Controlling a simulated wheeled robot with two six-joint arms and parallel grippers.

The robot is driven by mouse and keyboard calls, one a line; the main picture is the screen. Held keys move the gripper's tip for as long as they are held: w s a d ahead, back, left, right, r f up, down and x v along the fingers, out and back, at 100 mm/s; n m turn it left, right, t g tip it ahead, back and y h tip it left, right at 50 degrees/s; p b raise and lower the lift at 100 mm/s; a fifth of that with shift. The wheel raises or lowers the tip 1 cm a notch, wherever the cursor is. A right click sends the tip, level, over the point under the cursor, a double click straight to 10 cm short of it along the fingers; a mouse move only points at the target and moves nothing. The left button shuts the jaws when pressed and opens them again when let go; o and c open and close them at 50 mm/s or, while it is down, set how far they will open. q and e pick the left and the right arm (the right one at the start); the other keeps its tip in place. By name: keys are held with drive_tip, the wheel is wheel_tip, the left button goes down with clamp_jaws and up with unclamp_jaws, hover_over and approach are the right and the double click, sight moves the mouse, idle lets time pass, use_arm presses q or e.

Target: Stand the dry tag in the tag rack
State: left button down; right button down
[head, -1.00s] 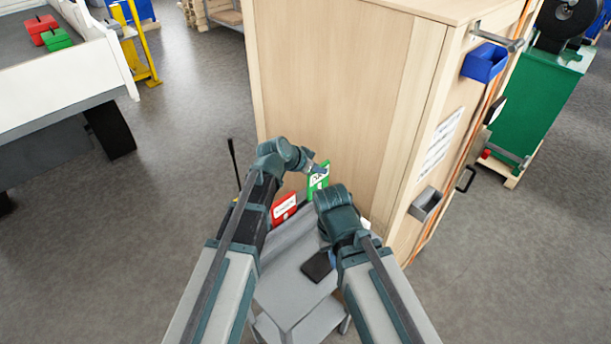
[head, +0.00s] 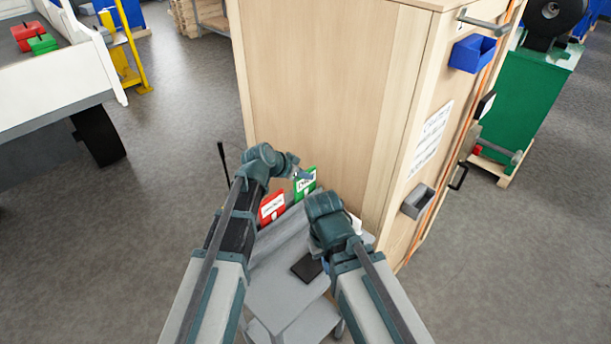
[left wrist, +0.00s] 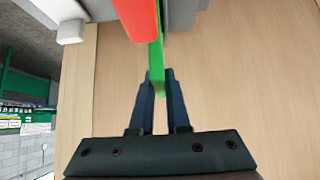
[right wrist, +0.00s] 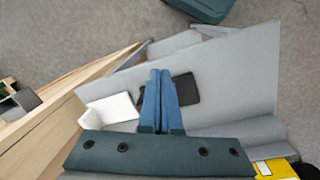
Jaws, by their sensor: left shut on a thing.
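A green tag (head: 305,184) with a white label is upright beside the wooden cabinet; the label's word is too small to read surely. My left gripper (head: 301,174) is shut on its upper part, and the left wrist view shows the green tag (left wrist: 158,58) edge-on between the fingers. A red tag (head: 271,206) with a white label stands close to its left. The tags' lower ends and whatever holds them are hard to make out. My right gripper (right wrist: 162,75) is shut and empty above the grey stand; its fingers are hidden in the head view.
The grey stand (head: 283,293) carries a black pad (head: 306,267) and a white block (right wrist: 112,108). The wooden cabinet (head: 320,90) rises right behind the tags. Open floor lies to the left.

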use_arm(q)
drive_tip(key=c, duration=1.3)
unclamp_jaws()
drive_tip(key=shift+f, duration=0.2)
drive_tip(key=shift+c, duration=0.2)
use_arm(e)
drive_tip(key=shift+f, duration=0.2)
use_arm(q)
drive_tip(key=o, duration=0.4)
drive_tip(key=shift+o, duration=0.2)
drive_tip(key=shift+r, duration=0.1)
drive_tip(key=shift+r, duration=0.15)
drive_tip(key=p+v, duration=0.8)
drive_tip(key=v, duration=0.3)
drive_tip(key=s+f+n+g+y, duration=0.2)
drive_tip(key=s+g+y, duration=0.1)
drive_tip(key=s, duration=0.7)
drive_tip(key=s+f+n+g+y, duration=0.3)
drive_tip(key=s+y, duration=0.1)
drive_tip(key=s, duration=0.7)
drive_tip(key=shift+s+a+f+g+y+p, duration=0.2)
drive_tip(key=shift+s+f+g+y+p, duration=0.1)
drive_tip(key=shift+g+y+p, duration=0.1)
use_arm(e)
wheel_tip(320, 180, up, 9)
